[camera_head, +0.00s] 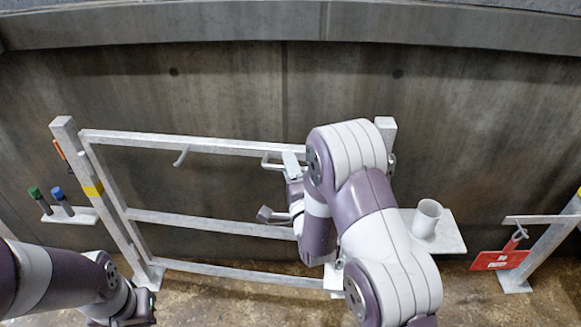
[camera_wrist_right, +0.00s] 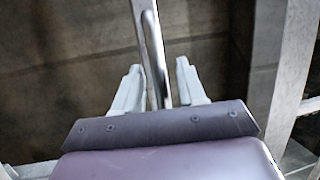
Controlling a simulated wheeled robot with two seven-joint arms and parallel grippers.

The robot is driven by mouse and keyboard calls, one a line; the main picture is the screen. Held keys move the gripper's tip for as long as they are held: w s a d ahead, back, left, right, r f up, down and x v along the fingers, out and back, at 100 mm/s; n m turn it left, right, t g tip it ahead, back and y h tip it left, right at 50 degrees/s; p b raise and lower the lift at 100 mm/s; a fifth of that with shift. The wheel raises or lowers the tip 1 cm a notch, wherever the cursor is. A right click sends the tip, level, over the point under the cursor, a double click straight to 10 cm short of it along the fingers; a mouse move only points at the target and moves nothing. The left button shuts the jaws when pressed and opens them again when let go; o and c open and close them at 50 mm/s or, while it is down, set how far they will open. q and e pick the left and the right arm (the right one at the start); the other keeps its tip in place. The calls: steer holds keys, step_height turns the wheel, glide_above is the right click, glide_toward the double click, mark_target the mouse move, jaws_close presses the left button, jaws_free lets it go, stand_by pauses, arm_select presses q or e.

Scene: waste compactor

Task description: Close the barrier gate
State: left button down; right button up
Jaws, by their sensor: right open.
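The barrier gate (camera_head: 205,221) is a pale metal frame with three rails, spanning from the left post (camera_head: 88,190) toward the right post (camera_head: 386,130). My right arm covers its right end, so I cannot tell whether it meets that post. A small handle (camera_head: 268,162) shows on its top rail. My right gripper (camera_head: 280,190) is open beside the gate's right part. In the right wrist view, a metal bar (camera_wrist_right: 150,45) runs between the open fingers (camera_wrist_right: 158,85); contact is not clear. My left gripper (camera_head: 128,318) is low at left, partly cut off by the frame edge.
A shelf (camera_head: 82,217) with green and blue-topped items is at left. A plate (camera_head: 450,238) with a white cup (camera_head: 427,218) is right of my right arm. A red tag (camera_head: 498,260) hangs at far right. A concrete wall (camera_head: 230,90) stands behind.

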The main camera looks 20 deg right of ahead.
mark_target(295, 148)
steer(key=shift+c, duration=0.3)
jaws_close()
steer(key=w+d, duration=0.1)
steer(key=w, duration=0.1)
steer(key=w+y, duration=0.1)
steer(key=w, duration=0.1)
steer(key=w+d+n+y, duration=0.1)
steer(key=w, duration=0.1)
steer(key=shift+w+d+f+b, duration=0.1)
steer(key=shift+w+d+b, duration=0.05)
steer(key=shift+d+b, duration=0.2)
steer(key=shift+w+r, duration=0.15)
steer(key=shift+r, duration=0.15)
steer(key=shift+w, duration=0.1)
steer(key=shift+o, duration=0.3)
jaws_free()
steer(key=shift+d, duration=0.1)
steer(key=shift+f, duration=0.15)
